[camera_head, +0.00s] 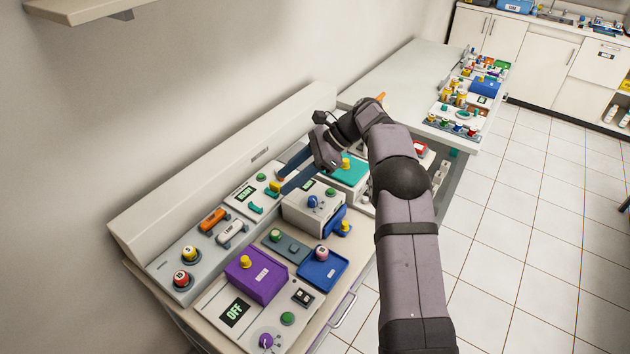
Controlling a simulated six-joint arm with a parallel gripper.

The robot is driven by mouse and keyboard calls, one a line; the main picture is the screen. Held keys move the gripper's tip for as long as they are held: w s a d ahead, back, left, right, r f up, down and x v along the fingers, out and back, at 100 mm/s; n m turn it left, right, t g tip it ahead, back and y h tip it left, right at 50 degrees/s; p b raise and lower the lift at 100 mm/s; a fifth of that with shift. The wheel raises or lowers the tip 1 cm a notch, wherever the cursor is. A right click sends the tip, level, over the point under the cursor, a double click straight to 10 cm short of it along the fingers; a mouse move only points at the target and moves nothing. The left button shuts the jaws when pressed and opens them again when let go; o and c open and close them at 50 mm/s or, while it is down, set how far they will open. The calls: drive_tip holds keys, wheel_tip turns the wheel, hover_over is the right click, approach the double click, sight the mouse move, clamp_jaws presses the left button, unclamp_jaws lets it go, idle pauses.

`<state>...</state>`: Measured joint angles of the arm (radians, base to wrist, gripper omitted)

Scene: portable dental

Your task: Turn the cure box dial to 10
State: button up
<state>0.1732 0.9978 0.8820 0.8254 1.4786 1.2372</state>
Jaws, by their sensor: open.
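My gripper (283,181) is open, with its two dark blue fingers pointing left above the bench. Nothing is visible between the fingers. A light grey box (300,214) stands just below and to the right of the fingertips. It has a blue dial (312,201) on top and a small green display (308,184) beside it. A flat white unit (222,318) at the front has an OFF display (235,312) and a purple dial (266,341). No label reading cure box is legible, so I cannot tell which one it is. The dial settings are too small to read.
A purple box (256,279), a blue tray (322,270) and a teal box (349,172) crowd the bench. Red and yellow knobs (182,279) and an orange handle (213,219) are at the left. A second table (402,78) lies beyond my arm.

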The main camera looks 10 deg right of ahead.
sight(313, 198)
drive_tip(key=w+d+f+m+h, duration=0.2)
drive_tip(key=d+f, duration=0.1)
drive_tip(key=d, duration=0.2)
drive_tip(key=w+d+f+m+t+h, duration=0.1)
drive_tip(key=d+f+m+h, duration=0.1)
drive_tip(key=d, duration=0.3)
drive_tip(key=shift+w+f+t+h, duration=0.35)
drive_tip(key=shift+f+h, duration=0.1)
drive_tip(key=shift+h, duration=0.35)
drive_tip(key=shift+p+x, duration=1.4)
drive_tip(key=shift+x, duration=2.25)
drive_tip(key=shift+s, duration=0.1)
clamp_jaws()
